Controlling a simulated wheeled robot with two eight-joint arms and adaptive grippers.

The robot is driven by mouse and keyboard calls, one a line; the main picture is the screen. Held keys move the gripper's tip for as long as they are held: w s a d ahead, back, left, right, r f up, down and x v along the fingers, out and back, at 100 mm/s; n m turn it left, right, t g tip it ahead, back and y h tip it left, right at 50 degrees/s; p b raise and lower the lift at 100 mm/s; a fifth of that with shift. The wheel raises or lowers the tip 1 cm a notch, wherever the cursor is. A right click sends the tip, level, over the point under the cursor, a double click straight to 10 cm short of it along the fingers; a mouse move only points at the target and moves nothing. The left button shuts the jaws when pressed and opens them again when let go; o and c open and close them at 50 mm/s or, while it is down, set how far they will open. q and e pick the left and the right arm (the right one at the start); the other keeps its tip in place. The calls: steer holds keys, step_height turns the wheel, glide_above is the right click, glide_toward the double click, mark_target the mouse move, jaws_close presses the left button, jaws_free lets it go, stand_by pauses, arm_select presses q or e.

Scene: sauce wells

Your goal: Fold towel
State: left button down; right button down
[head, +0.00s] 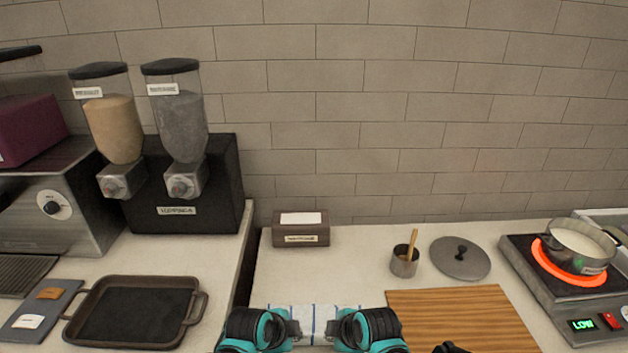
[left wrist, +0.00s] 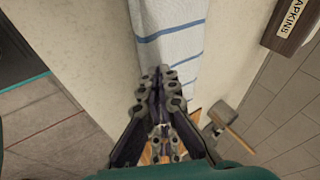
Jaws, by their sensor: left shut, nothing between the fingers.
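The towel, white with thin blue stripes, lies near the front edge of the light counter. In the head view part of the towel (head: 315,315) shows between my two teal-and-black grippers. In the left wrist view the towel (left wrist: 168,40) runs from the top edge down to behind the fingers. My left gripper (left wrist: 160,85) is shut and empty, its fingertips over the towel. In the head view my left gripper (head: 290,330) is at the left of the visible towel and my right gripper (head: 338,330) at its right. The right fingers are too hidden to read. The towel's near part is hidden.
A wooden board (head: 460,310) lies right of the towel. Behind are a napkin box (head: 301,238), a cup (head: 404,265) with a wooden handle in it, and a lid (head: 460,258). A pot (head: 580,245) stands on a glowing burner. A dark tray (head: 135,312) is at left.

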arm_select(q)
steer(key=shift+w+f, duration=0.1)
arm_select(e)
steer(key=shift+f, duration=0.1)
arm_select(q)
steer(key=shift+f+b, duration=0.55)
steer(key=shift+b, duration=0.05)
arm_select(e)
steer(key=shift+f, duration=0.55)
steer(key=shift+r, duration=0.15)
arm_select(q)
steer(key=shift+f+p, duration=0.3)
steer(key=shift+p, duration=0.05)
arm_select(e)
steer(key=shift+r, duration=0.2)
steer(key=shift+f, duration=0.1)
steer(key=shift+f, duration=0.3)
